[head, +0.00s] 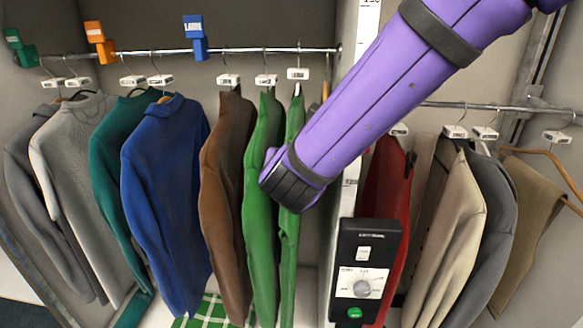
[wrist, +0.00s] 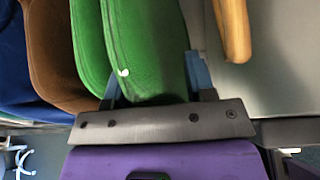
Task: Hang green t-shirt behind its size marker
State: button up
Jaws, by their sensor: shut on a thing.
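In the head view two green garments hang side by side on the left rail: a wider one (head: 262,150) and, to its right, a narrow edge-on one (head: 290,240). In the wrist view my gripper (wrist: 155,90) has its blue fingers on either side of a green garment (wrist: 145,45), shut on it. Another green garment (wrist: 88,40) is just left of it. In the head view my purple arm hides the fingers. Size markers sit on the rail: green (head: 20,47), orange (head: 100,40) and blue (head: 195,37), whose text looks like "LARGE".
On the left rail (head: 225,50) hang grey (head: 75,150), teal (head: 115,170), blue (head: 165,160) and brown (head: 225,170) garments. A white upright divides it from the right rail (head: 500,106), with red (head: 390,190), beige and grey garments. A black control box (head: 365,240) stands by the upright.

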jog(key=shift+w, duration=1.2)
jog(key=shift+w+f, duration=0.35)
jog(key=shift+f, duration=0.2)
jog(key=shift+w+f, duration=0.3)
jog(key=shift+f, duration=0.2)
